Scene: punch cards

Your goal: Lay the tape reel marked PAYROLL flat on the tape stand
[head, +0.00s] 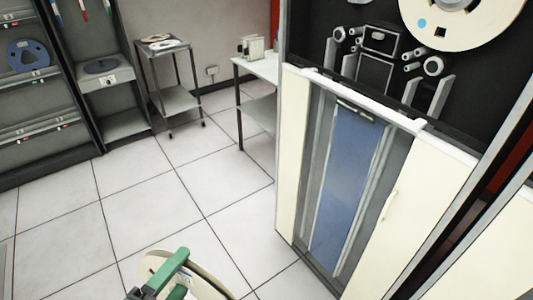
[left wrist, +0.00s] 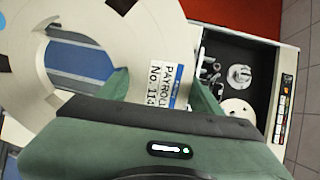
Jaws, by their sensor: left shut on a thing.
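My left gripper (head: 172,274), with green fingers, is at the bottom of the head view. It is shut on the rim of a cream tape reel (head: 152,262), partly cut off by the lower edge. In the left wrist view the reel (left wrist: 88,22) shows a large open centre and a label (left wrist: 163,75) reading PAYROLL No. 114. The reel is held above the floor. A grey stand (head: 105,77) with a dark disc on top and a small wheeled stand (head: 168,47) stand at the back; I cannot tell which is the tape stand. My right gripper is not in view.
A tall tape cabinet (head: 290,160) with a mounted reel (head: 455,18) fills the right side. A rack (head: 28,85) holding a blue reel (head: 28,55) stands at the left. A white table (head: 258,68) is at the back. The tiled floor (head: 170,185) between is clear.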

